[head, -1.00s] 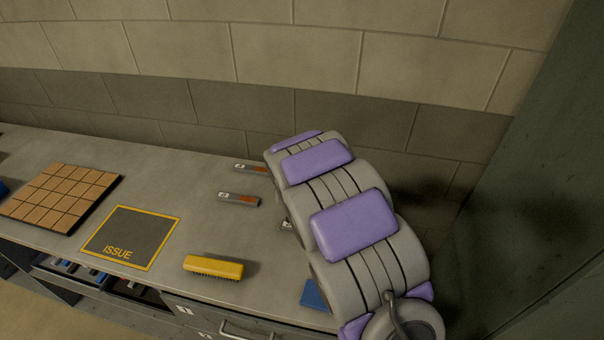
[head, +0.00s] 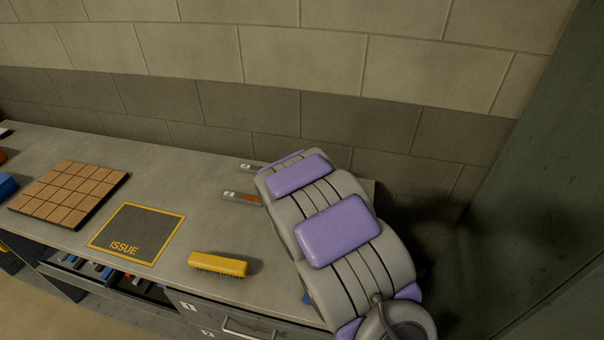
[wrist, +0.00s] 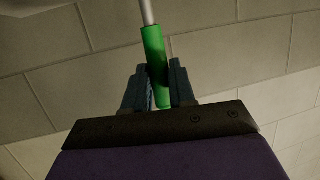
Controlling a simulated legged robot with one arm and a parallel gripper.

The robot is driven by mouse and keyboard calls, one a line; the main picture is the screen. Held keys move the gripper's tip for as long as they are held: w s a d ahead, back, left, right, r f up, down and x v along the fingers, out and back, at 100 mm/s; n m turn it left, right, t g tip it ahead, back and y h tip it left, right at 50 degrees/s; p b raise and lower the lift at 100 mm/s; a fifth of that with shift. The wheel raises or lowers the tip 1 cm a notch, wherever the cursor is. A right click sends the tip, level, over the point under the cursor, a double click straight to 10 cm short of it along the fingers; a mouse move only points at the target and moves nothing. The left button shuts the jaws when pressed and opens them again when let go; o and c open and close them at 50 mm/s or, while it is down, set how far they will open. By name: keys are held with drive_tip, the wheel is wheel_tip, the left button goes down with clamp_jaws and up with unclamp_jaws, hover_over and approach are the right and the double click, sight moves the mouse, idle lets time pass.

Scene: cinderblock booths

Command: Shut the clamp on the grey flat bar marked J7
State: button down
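Two small grey flat pieces with white labels lie on the bench beside my arm in the head view, a nearer one (head: 240,197) with a rust-brown end and a farther one (head: 250,168). Their labels are too small to read, so I cannot tell which is J7. My arm hides part of both. In the wrist view my gripper (wrist: 160,88) has its two fingers against both sides of a green handle (wrist: 154,50) with a thin silver shaft. The gripper is hidden behind the arm in the head view. I make out no clamp for certain.
A yellow brush (head: 218,264) lies near the bench's front edge. The dark ISSUE square (head: 140,228) is empty. A brown tiled board (head: 70,192) lies at left. An open drawer (head: 110,275) sits below. A block wall (head: 300,60) stands behind, a dark green panel (head: 540,200) at right.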

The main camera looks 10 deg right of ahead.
drive_tip(key=c, duration=0.9)
unclamp_jaws()
drive_tip(key=shift+a+f, duration=0.1)
drive_tip(key=shift+f, duration=0.1)
drive_tip(key=shift+r, duration=0.1)
